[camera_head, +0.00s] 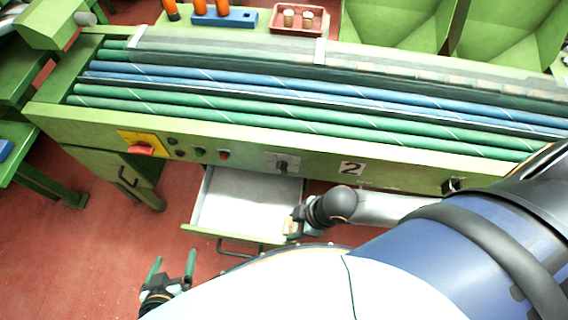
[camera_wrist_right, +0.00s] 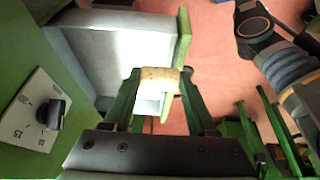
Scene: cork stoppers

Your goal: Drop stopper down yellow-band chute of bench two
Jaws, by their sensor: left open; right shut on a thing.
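My right gripper (camera_wrist_right: 160,95) is shut on a pale tan cork stopper (camera_wrist_right: 158,78) in the right wrist view. In the head view the right gripper (camera_head: 293,226) and the stopper are small, over the right front part of the open drawer of bench two (camera_head: 300,160). The bench is green with a "2" label. My left gripper (camera_head: 172,266) is open and empty at the lower left, over the red floor, with its green fingers pointing up in the picture. I cannot make out a yellow-band chute in either view.
The open drawer (camera_head: 240,200) looks empty, its floor pale. Green and blue rollers (camera_head: 300,97) run along the bench top. A yellow plate with a red switch (camera_head: 141,150) is on the bench front. A red tray (camera_head: 298,20) with two stoppers stands behind.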

